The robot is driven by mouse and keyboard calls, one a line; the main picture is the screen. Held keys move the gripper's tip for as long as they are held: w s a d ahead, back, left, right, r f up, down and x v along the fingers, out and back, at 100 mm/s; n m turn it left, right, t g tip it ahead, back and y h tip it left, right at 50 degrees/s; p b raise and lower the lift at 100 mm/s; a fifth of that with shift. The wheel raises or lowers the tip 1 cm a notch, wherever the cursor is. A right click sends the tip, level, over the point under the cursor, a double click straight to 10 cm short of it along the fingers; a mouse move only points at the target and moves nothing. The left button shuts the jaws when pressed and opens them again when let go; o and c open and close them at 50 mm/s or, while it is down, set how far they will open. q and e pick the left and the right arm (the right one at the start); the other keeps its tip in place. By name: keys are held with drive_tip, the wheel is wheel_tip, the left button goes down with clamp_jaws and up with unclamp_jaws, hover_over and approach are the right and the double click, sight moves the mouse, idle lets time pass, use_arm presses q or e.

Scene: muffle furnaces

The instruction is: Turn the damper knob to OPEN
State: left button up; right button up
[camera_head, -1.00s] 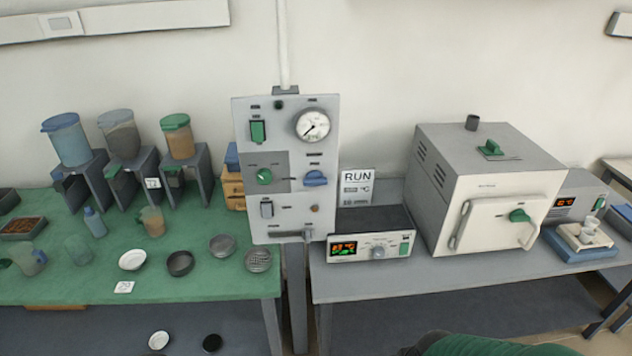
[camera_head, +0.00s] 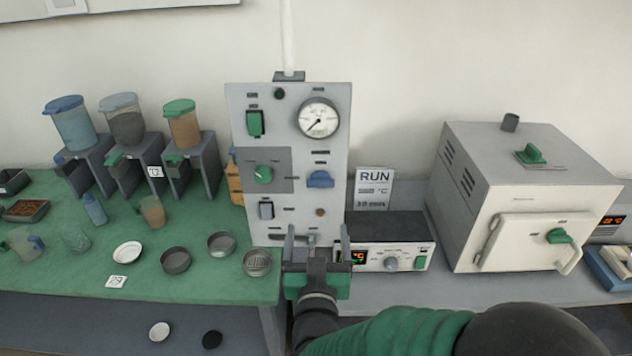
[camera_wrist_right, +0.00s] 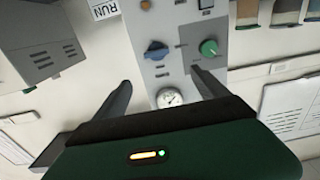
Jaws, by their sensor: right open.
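The grey control panel (camera_head: 238,205) stands upright between the benches. It has a green round knob (camera_head: 263,175) on a dark grey plate and a blue knob (camera_head: 320,179) to its right. Both knobs also show in the wrist view, green (camera_wrist_right: 208,48) and blue (camera_wrist_right: 156,50). The panel labels are too small to read, so I cannot tell which is the damper knob. My right gripper (camera_head: 317,240) is open and empty, in front of the panel's lower edge and below both knobs. Its two fingers point toward the panel. My left gripper is out of view.
A round gauge (camera_head: 318,118) and a green switch (camera_head: 255,123) sit higher on the panel. A controller box (camera_head: 405,258) and white furnace (camera_head: 520,225) with green handles stand right. Dishes and jars stand on the green bench (camera_head: 205,285) at left.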

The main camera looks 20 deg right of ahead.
sight(328, 184)
drive_tip(key=x, duration=0.5)
drive_tip(key=d+p+x, duration=0.1)
drive_tip(key=x, duration=0.4)
drive_tip(key=d+x, duration=0.1)
drive_tip(key=x, duration=0.4)
drive_tip(key=shift+s+d+f, duration=0.2)
drive_tip(key=shift+s+f, duration=0.05)
drive_tip(key=shift+s, duration=0.1)
drive_tip(key=shift+a+r+p, duration=0.3)
drive_tip(key=shift+a+r, duration=0.25)
drive_tip(key=shift+a, duration=0.1)
drive_tip(key=shift+w+a, duration=0.1)
drive_tip(key=shift+a, duration=0.45)
drive_tip(key=c, duration=0.6)
drive_tip(key=shift+d, duration=0.45)
drive_tip(key=c, duration=0.4)
drive_tip(key=shift+c, duration=1.4)
drive_tip(key=c, duration=0.5)
drive_tip(key=shift+a, duration=0.2)
clamp_jaws()
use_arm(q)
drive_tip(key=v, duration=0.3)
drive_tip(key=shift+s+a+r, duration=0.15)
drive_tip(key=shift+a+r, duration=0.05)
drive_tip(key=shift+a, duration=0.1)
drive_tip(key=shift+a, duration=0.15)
use_arm(e)
drive_tip(key=shift+d, duration=0.2)
